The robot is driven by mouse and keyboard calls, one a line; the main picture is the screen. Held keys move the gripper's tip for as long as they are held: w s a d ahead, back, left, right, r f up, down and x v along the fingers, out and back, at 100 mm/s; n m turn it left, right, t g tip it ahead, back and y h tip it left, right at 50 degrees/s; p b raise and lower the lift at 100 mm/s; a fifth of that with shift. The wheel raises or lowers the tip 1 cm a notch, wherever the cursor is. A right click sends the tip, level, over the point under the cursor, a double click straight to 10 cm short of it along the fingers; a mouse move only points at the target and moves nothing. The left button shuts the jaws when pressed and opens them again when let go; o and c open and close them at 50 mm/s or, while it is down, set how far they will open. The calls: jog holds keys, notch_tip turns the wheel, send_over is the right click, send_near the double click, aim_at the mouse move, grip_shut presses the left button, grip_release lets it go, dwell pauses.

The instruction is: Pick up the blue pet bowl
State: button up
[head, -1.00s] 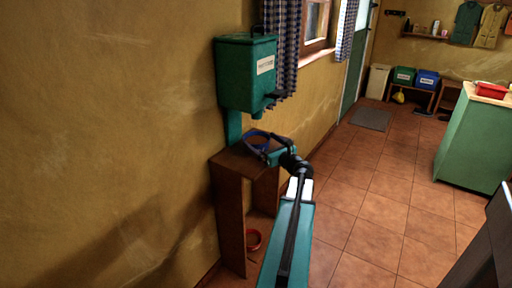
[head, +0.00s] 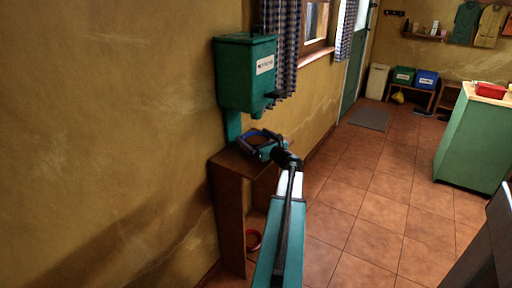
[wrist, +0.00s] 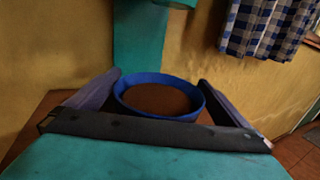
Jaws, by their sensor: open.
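The blue pet bowl (wrist: 160,79) is round, with a brown inside, and sits upright on the small wooden stand (head: 226,161) under the green dispenser. My gripper (wrist: 160,88) is open at the bowl, with one finger on each side of it in the wrist view. A small gap seems to show on each side; contact is hard to judge. The bowl's near lower side is hidden by the gripper's dark palm bar. In the head view the bowl (head: 256,139) is partly covered by my gripper (head: 258,143).
The green dispenser (head: 246,73) hangs on the yellow wall just above the stand, its spout close over the bowl. A checked curtain (head: 284,45) hangs right of the dispenser. Open tiled floor (head: 370,200) lies to the right.

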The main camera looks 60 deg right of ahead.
jog(key=shift+x, duration=1.3)
jog(key=c, duration=1)
jog(key=shift+r, duration=0.1)
jog(key=shift+r, duration=0.85)
jog(key=shift+s+r, duration=0.25)
jog(key=shift+r, duration=0.7)
jog(key=v, duration=0.5)
jog(key=d+v, duration=0.1)
jog(key=v, duration=0.4)
jog(key=r+p+v, duration=0.1)
jog(key=v, duration=0.4)
jog(key=shift+s+d+r, duration=0.1)
jog(key=shift+s+d, duration=0.1)
jog(key=shift+s, duration=0.4)
